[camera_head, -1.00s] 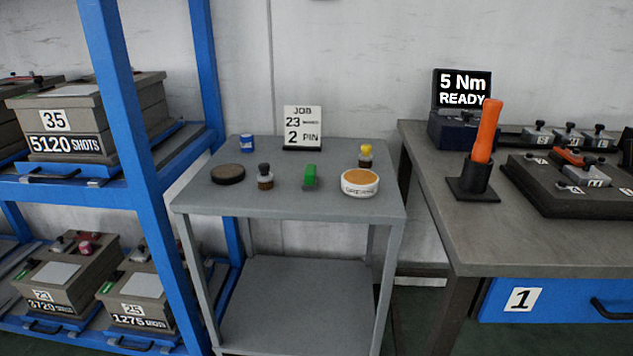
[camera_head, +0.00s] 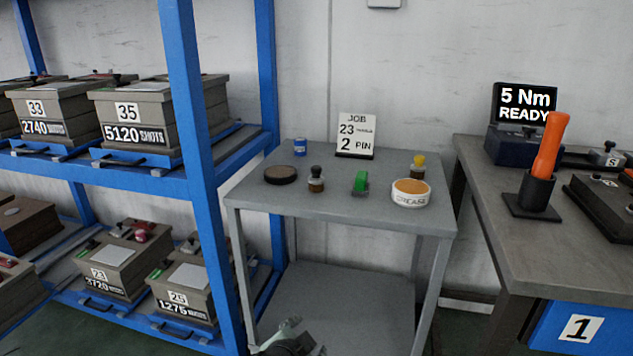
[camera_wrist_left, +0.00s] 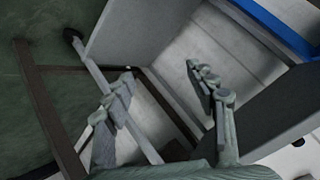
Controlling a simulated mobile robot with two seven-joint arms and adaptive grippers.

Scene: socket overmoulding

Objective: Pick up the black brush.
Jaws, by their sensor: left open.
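The black brush (camera_head: 316,179) stands upright on the grey table top, with a dark rounded top over a brownish lower part. A green brush-like item (camera_head: 361,183) and a yellow-topped one (camera_head: 418,166) stand to its right. My left gripper (camera_head: 304,337) is at the bottom edge of the head view, in front of the table and well below its top. In the left wrist view its two fingers (camera_wrist_left: 160,78) are spread apart with nothing between them. The brush does not show in the wrist view. My right gripper is in neither view.
On the grey table (camera_head: 335,219) are a dark round pad (camera_head: 280,175), a blue can (camera_head: 300,147), a job sign (camera_head: 356,136) and a grease tub (camera_head: 410,194). A blue rack post (camera_head: 190,120) stands left. A workbench (camera_head: 520,250) stands right. The table's front strip is clear.

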